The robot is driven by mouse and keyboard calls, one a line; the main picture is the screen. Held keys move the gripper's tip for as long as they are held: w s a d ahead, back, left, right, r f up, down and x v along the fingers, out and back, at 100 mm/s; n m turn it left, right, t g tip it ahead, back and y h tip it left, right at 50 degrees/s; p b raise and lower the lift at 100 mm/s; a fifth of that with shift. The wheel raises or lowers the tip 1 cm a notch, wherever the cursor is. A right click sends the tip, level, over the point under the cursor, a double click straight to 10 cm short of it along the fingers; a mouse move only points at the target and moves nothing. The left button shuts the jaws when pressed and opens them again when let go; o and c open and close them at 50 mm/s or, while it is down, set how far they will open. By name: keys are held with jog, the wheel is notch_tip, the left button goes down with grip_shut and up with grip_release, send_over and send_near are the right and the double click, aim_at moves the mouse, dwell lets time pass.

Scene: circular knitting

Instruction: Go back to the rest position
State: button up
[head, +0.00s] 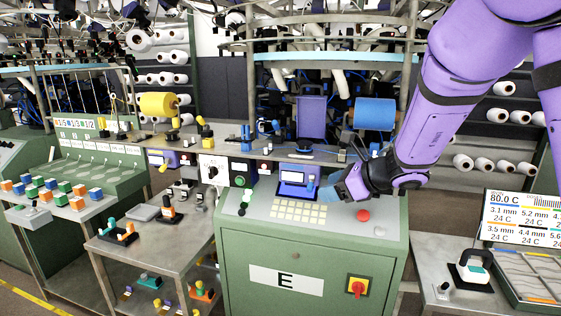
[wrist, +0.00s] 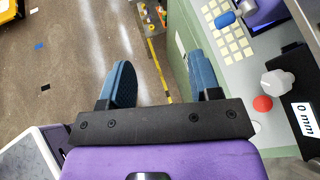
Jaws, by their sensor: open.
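My gripper (head: 330,190) is at the end of my purple arm in the head view, just above the right side of the sloped top of the green machine cabinet marked E (head: 238,262). In the wrist view my gripper (wrist: 162,85) has its two blue fingers wide apart. Only floor and the cabinet's edge show between them, so it is empty. A red button (head: 363,215) on the cabinet top lies just below my gripper; it also shows in the wrist view (wrist: 263,103). A grey knob (wrist: 278,83) stands beside it in the wrist view.
A small screen (head: 293,178) and a cream keypad (head: 298,213) are on the cabinet top. A metal table (head: 150,240) with tools stands left. Yarn racks fill the back. Open floor (wrist: 60,60) shows in the wrist view.

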jog(key=s+d+r+n+h, duration=0.3)
jog(key=s+d+n, duration=0.3)
jog(key=s, duration=0.4)
jog(key=s+d+r+n+g+h, duration=0.1)
jog(key=s+d+r+n+h, duration=0.2)
jog(key=s+d+n, duration=0.3)
jog(key=s+d+r+n+h, duration=0.3)
jog(key=s+d+n, duration=0.3)
jog(key=s+n, duration=0.5)
jog(key=shift+s+r+g+h, duration=0.35)
jog(key=shift+s+h, duration=0.25)
jog(key=shift+s, duration=1.65)
